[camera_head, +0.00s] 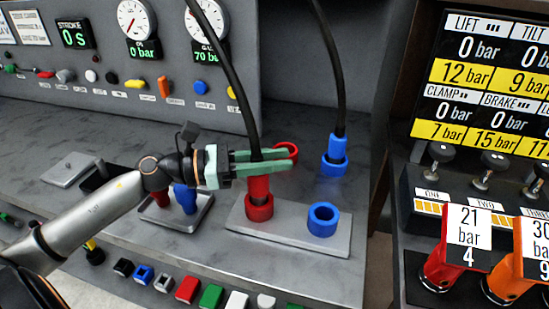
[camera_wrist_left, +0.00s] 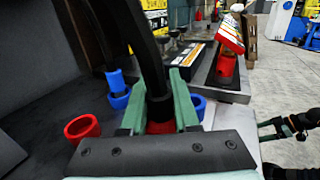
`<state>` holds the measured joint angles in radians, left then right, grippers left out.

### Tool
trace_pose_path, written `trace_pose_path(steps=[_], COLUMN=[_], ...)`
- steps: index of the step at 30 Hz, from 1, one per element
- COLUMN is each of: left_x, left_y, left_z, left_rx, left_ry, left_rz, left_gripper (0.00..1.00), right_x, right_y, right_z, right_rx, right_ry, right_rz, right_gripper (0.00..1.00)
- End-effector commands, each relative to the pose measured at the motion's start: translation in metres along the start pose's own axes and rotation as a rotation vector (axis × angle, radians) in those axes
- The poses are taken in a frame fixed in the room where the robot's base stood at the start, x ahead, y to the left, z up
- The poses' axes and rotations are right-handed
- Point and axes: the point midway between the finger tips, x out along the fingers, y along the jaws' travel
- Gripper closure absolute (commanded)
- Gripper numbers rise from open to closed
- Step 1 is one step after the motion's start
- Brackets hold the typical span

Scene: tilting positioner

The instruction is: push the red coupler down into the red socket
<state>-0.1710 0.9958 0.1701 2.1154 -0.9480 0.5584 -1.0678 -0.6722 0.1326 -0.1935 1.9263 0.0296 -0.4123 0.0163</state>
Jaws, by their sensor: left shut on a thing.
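My left gripper (camera_head: 290,160) is shut on the red coupler (camera_head: 259,187), gripping it near its top, where a black hose comes out. The coupler looks upright, its lower end meeting the red socket (camera_head: 259,209) on the front metal plate; I cannot tell how deep it sits. In the left wrist view the coupler (camera_wrist_left: 160,127) shows only as a red patch between the fingers, and the socket below is hidden. Another red socket (camera_wrist_left: 82,127) stands empty behind the gripper. My right gripper (camera_wrist_left: 264,131) shows small at the right of the left wrist view; its opening is unclear.
An empty blue socket (camera_head: 322,219) shares the metal plate (camera_head: 291,238). A blue coupler (camera_head: 337,148) with a hose stands in a blue socket (camera_head: 334,167) behind. Red and blue posts stand on a small plate (camera_head: 177,217) below my left arm. Buttons line the front edge.

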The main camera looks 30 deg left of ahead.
Motion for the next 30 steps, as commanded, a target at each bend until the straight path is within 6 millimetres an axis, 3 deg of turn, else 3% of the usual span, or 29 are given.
trace_pose_path(steps=[24, 25, 30], left_x=[0.000, 0.000, 0.000], left_y=[0.000, 0.000, 0.000], left_z=[-0.021, -0.019, -0.020], left_rx=[0.001, 0.001, 0.001], left_ry=[-0.002, -0.002, -0.001], left_rz=[0.000, 0.000, 0.000], left_gripper=[1.00, 0.68, 0.48], right_x=[0.014, 0.013, 0.014], right_y=[0.001, 0.001, 0.001], right_z=[0.015, 0.014, 0.015], right_rx=[0.000, 0.000, 0.000], right_ry=[0.000, 0.000, -0.001], right_rz=[0.000, 0.000, 0.000], right_gripper=[0.18, 0.18, 0.18])
